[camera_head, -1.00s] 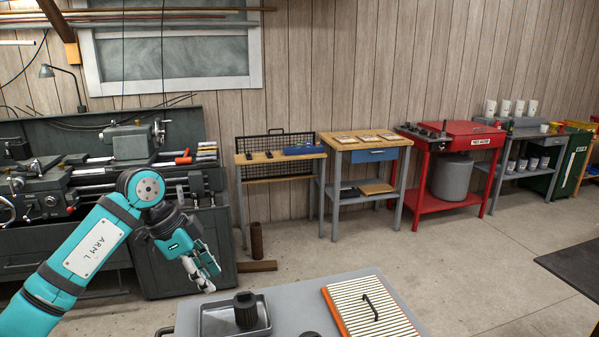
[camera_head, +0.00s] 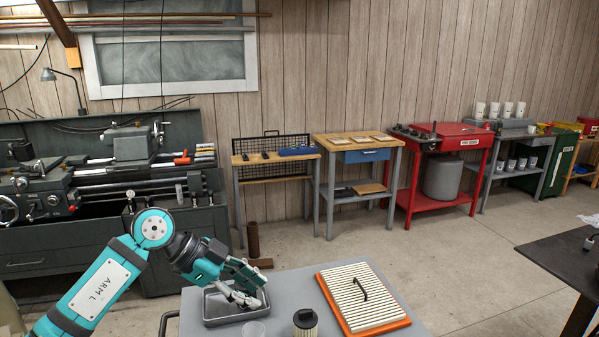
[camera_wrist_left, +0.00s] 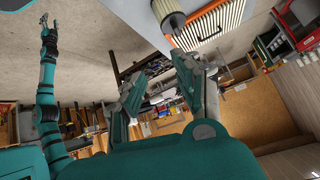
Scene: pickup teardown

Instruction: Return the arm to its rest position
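My left arm (camera_head: 103,280) reaches in from the lower left. Its gripper (camera_head: 250,296) is over the grey tray (camera_head: 222,318) on the cart, with its fingers spread. The left wrist view also shows the left gripper (camera_wrist_left: 160,75) with its two fingers apart and nothing between them. My right arm (camera_wrist_left: 47,105) appears at the left of the wrist view, stretched out.
On the grey cart (camera_head: 285,282) stand a filter cartridge with a dark top (camera_head: 305,321) and an orange-edged pleated panel (camera_head: 357,297). A dark table (camera_head: 562,258) is at the right. A lathe (camera_head: 110,165) and benches line the wall.

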